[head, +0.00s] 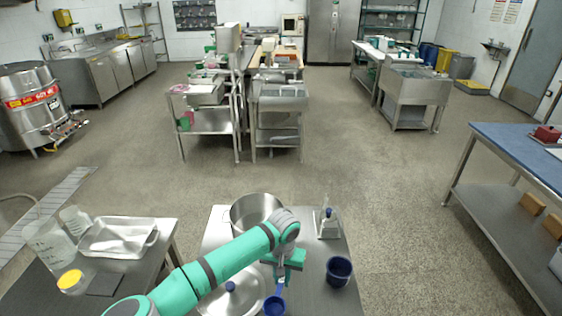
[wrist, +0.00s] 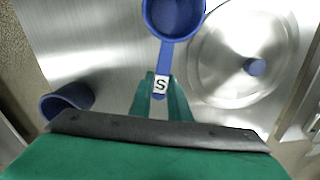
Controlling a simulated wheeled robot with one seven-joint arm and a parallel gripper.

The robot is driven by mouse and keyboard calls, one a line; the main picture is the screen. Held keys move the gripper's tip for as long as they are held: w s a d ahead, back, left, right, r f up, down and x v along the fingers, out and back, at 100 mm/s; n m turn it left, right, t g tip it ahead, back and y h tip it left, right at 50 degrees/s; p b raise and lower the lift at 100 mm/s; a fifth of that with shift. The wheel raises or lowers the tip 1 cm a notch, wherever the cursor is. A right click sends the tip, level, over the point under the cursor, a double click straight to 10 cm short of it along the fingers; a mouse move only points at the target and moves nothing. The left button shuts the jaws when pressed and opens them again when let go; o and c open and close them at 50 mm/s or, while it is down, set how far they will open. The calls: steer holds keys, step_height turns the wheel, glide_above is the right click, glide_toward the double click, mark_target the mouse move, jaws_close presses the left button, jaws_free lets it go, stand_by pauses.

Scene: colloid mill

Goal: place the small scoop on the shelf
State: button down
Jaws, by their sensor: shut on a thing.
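The small scoop (wrist: 174,18) is blue, with a round bowl and a straight handle marked with a white "S" label. My gripper (wrist: 161,88) is shut on its handle near the label, with the bowl pointing away from the jaws. In the head view the scoop (head: 274,305) hangs from my gripper (head: 282,278) over the steel table's near part; whether it touches anything is unclear. Several shelves show: a lower steel shelf (head: 500,208) under the blue-topped table at right, and a rack (head: 392,20) at the back. Which one is the task's shelf is unclear.
The steel table (head: 313,290) holds a large pot (head: 240,215), a lid with a blue knob (head: 218,303), a blue cup (head: 340,271) and a small device (head: 328,226). A side table with jugs and a tray (head: 118,250) stands left. Open floor (head: 400,200) lies right.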

mark_target(278, 296)
steer(key=shift+w+r+n, duration=0.5)
steer(key=shift+w+n, duration=0.6)
steer(key=shift+w, duration=1.8)
steer(key=s, duration=0.1)
steer(key=s+d+f+m, duration=0.1)
steer(key=s, duration=0.1)
steer(key=s+m, duration=0.1)
steer(key=s, duration=0.1)
steer(key=shift+d+f, duration=0.3)
steer(key=shift+f, duration=0.1)
steer(key=s, duration=0.1)
steer(key=s+a, duration=0.1)
steer(key=s, duration=0.1)
steer(key=shift+s+a+f+m, duration=0.1)
steer(key=shift+a+f+m, duration=0.05)
steer(key=shift+m, duration=0.25)
steer(key=shift+s, duration=0.6)
